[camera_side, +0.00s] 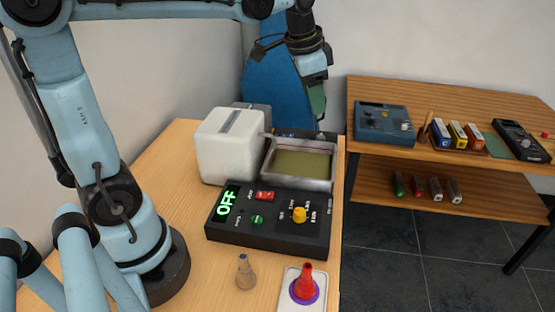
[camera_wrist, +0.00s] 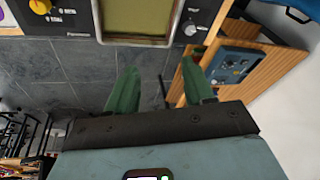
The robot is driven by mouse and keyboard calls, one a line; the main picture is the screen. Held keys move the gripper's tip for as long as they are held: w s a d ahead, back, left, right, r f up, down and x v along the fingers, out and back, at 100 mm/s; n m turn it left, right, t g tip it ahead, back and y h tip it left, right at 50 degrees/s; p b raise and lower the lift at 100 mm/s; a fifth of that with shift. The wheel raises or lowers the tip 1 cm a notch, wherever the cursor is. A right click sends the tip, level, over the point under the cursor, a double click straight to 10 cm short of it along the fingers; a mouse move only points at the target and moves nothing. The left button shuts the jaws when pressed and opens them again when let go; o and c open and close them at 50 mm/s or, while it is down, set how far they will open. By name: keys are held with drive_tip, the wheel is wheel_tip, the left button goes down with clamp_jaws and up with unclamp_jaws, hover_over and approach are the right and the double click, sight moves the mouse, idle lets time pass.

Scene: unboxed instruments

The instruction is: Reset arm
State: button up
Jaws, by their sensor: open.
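The arm reaches across the top of the side view. Below and beside the gripper stands a metal tray-like bath (camera_side: 300,184) with a yellowish-green inside; it also shows at the top of the wrist view (camera_wrist: 140,42).
A wooden shelf (camera_side: 450,168) to the right holds a blue instrument (camera_side: 384,124) and a dark meter (camera_side: 518,141).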

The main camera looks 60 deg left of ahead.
drive_tip(key=s+d+f+n+t, duration=0.2)
drive_tip(key=s+f, duration=0.1)
drive_tip(key=s, duration=0.3)
drive_tip(key=s+d+f+n+t, duration=0.1)
drive_tip(key=s+d+f+n, duration=0.1)
drive_tip(key=s, duration=0.3)
drive_tip(key=shift+s+d+f+n+t, duration=0.2)
drive_tip(key=shift+s+f+n+t, duration=0.2)
drive_tip(key=shift+f, duration=0.45)
